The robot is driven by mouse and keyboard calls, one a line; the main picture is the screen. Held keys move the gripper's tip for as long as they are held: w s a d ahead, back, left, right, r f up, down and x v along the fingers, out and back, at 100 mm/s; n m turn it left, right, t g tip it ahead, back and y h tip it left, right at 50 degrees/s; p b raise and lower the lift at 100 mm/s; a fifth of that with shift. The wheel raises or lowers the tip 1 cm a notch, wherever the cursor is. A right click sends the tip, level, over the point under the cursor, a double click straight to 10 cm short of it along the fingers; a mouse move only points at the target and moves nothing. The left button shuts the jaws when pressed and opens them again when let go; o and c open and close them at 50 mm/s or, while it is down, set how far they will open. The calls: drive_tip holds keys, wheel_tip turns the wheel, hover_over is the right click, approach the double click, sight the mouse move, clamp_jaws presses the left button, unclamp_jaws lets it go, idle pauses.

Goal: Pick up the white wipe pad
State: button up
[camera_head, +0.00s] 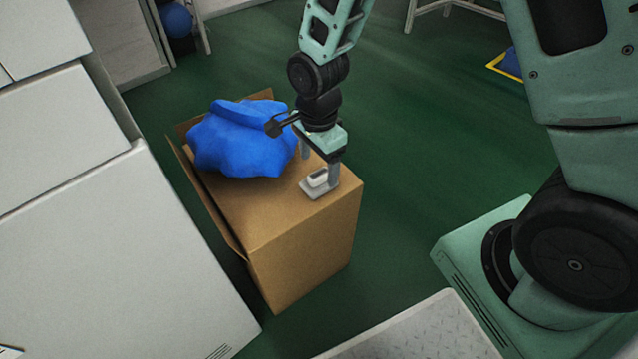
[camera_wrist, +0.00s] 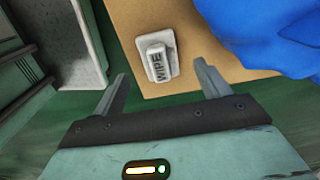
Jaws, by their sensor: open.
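The white wipe pad (camera_head: 318,181) lies near the right edge of a cardboard box's top. In the wrist view the pad (camera_wrist: 157,58) shows a raised block marked "WIPE" on a flat light base. My gripper (camera_head: 320,171) is over the box top at the pad, pointing down. In the wrist view my gripper (camera_wrist: 160,78) has its two fingers apart, with the pad ahead of the gap between them and nothing held. In the head view one finger overlaps the pad's far side, and I cannot tell whether it touches.
The cardboard box (camera_head: 304,238) stands on the green floor, its flaps open at the left. A crumpled blue bag (camera_head: 240,140) lies on the box beside the pad, close to my gripper. White cabinets (camera_head: 100,235) stand at the left. Open floor (camera_head: 420,130) lies to the right.

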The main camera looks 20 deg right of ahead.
sight(319, 173)
wheel_tip(319, 173, down, 5)
drive_tip(key=b, duration=0.2)
drive_tip(key=shift+b, duration=0.35)
drive_tip(key=c, duration=1)
drive_tip(key=shift+c, duration=0.2)
wheel_tip(319, 173, up, 10)
drive_tip(key=p, duration=0.4)
drive_tip(key=shift+r+p, duration=0.1)
drive_tip(key=shift+p, duration=0.25)
